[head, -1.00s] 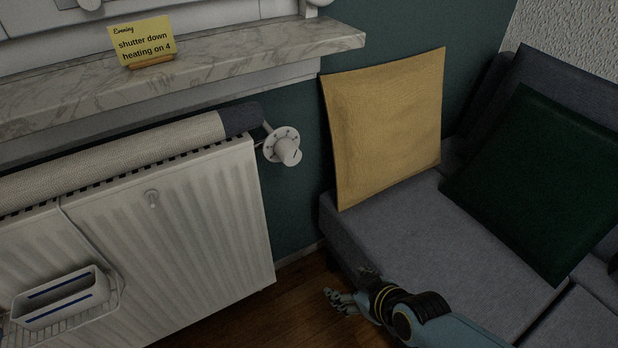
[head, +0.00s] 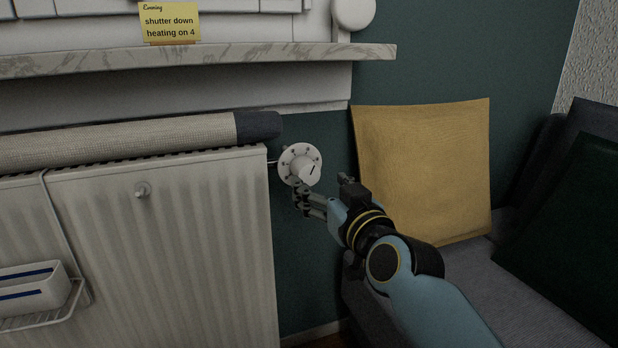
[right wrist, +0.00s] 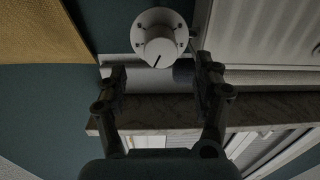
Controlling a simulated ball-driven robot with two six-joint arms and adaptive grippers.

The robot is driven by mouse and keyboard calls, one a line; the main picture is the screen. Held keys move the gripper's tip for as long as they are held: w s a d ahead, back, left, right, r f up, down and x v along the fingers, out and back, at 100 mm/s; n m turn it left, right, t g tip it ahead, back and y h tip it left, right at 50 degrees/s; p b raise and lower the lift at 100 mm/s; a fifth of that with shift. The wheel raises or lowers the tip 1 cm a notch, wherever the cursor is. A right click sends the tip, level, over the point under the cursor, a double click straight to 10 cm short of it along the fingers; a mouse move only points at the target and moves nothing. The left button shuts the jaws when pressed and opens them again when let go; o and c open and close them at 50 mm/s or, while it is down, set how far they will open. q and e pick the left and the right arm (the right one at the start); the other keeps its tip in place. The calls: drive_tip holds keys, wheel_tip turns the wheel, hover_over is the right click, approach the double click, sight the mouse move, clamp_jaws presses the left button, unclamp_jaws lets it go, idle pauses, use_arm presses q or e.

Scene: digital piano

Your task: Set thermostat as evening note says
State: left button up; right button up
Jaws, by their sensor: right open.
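The evening note (head: 169,22) is a yellow card on the sill reading "shutter down heating on 4". The thermostat (head: 299,163) is a white round dial with a knob and dark marks, at the radiator's upper right end. The dial's numbers are too small to read. In the right wrist view the thermostat (right wrist: 160,45) is beyond the fingertips, its dark pointer line slanting down-left. My right gripper (head: 322,190) is open and empty, just below and right of the knob; contact cannot be told. It also shows open in the right wrist view (right wrist: 160,72). My left gripper is not in view.
The white radiator (head: 200,240) fills the left, with a rolled beige cushion (head: 130,142) on top and a white container (head: 32,288) hung in front. The marble sill (head: 250,56) juts out above. A yellow pillow (head: 425,165) stands on the grey sofa at right.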

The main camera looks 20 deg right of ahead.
sight(310, 176)
drive_tip(key=w, duration=0.6)
drive_tip(key=shift+w+a+f, duration=0.1)
drive_tip(key=shift+w+a, duration=0.1)
drive_tip(key=shift+w, duration=0.2)
drive_tip(key=shift+c, duration=0.3)
drive_tip(key=c, duration=1.1)
